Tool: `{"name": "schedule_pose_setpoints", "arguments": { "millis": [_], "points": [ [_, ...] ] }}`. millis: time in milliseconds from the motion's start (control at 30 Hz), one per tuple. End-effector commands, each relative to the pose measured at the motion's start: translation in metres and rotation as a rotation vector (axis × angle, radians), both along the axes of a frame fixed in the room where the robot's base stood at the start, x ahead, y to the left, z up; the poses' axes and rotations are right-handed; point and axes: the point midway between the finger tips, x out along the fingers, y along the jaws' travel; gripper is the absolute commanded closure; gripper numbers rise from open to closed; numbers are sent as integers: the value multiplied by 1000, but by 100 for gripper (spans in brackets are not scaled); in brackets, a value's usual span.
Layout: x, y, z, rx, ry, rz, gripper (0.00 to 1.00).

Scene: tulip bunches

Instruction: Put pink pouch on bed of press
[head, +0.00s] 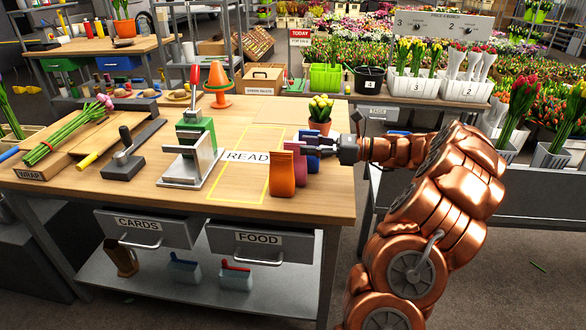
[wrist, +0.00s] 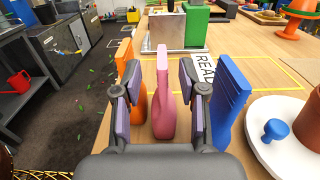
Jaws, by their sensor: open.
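The pink pouch (wrist: 161,100) stands upright on the table between the two fingers of my gripper (wrist: 161,78) in the wrist view. My gripper is open, with a finger on either side of the pouch; I cannot tell whether either touches it. In the head view my gripper (head: 316,145) reaches in from the right, and the pink pouch (head: 300,172) is partly hidden behind an orange pouch (head: 281,176). The press (head: 196,140), green and silver with a red handle, stands further left. Its flat grey bed (head: 184,178) looks empty.
The orange pouch (wrist: 138,95) stands close left of the pink one and a blue pouch (wrist: 230,95) close right. A potted tulip (head: 320,115) is behind. A yellow-outlined area marked READ (head: 247,156) lies between pouches and press, mostly clear.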

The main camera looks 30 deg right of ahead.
Motion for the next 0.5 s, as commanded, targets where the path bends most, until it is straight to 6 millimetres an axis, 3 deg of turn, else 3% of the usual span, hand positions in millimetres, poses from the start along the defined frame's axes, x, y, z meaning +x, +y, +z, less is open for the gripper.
{"name": "schedule_pose_setpoints", "arguments": {
  "millis": [200,500],
  "points": [
    [22,21,3,0,1,2,58],
    [31,32,3,1,2,3,58]
  ]
}}
